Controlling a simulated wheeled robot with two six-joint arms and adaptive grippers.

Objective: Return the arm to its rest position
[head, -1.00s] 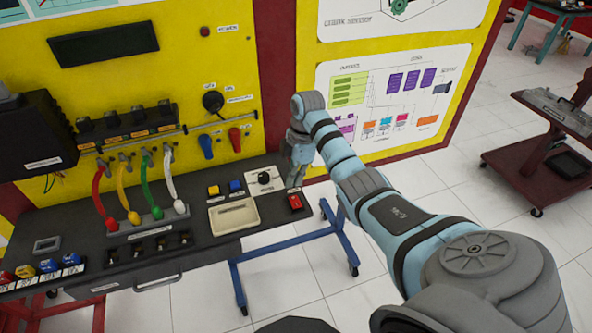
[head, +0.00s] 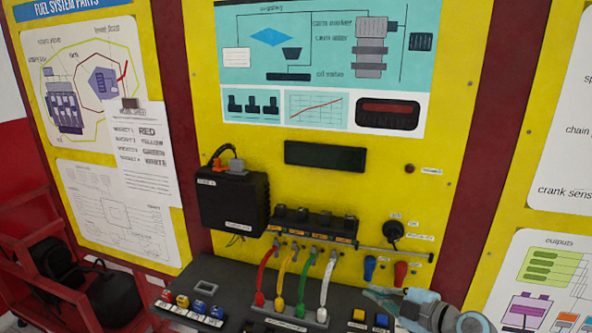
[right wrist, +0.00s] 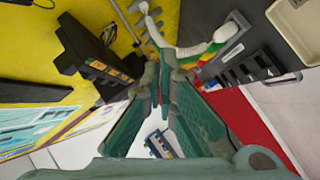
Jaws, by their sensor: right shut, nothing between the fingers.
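My right gripper (head: 376,297) is at the bottom of the head view, with its arm (head: 445,316) coming in from the lower right. Its fingers point left, over or in front of the bench near the yellow and blue buttons. In the right wrist view the fingers (right wrist: 158,82) meet at their tips, shut and empty. The colored hoses (head: 297,275), red, yellow, green and white, stand to the left of the gripper. In the wrist view the white hose (right wrist: 190,50) appears beyond the fingertips. My left gripper is not in view.
The bench top (head: 240,272) is dark, with a row of small colored parts (head: 192,307) at its left. A black box (head: 232,200) is on the yellow panel behind. A red rack (head: 30,240) with dark objects stands at far left.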

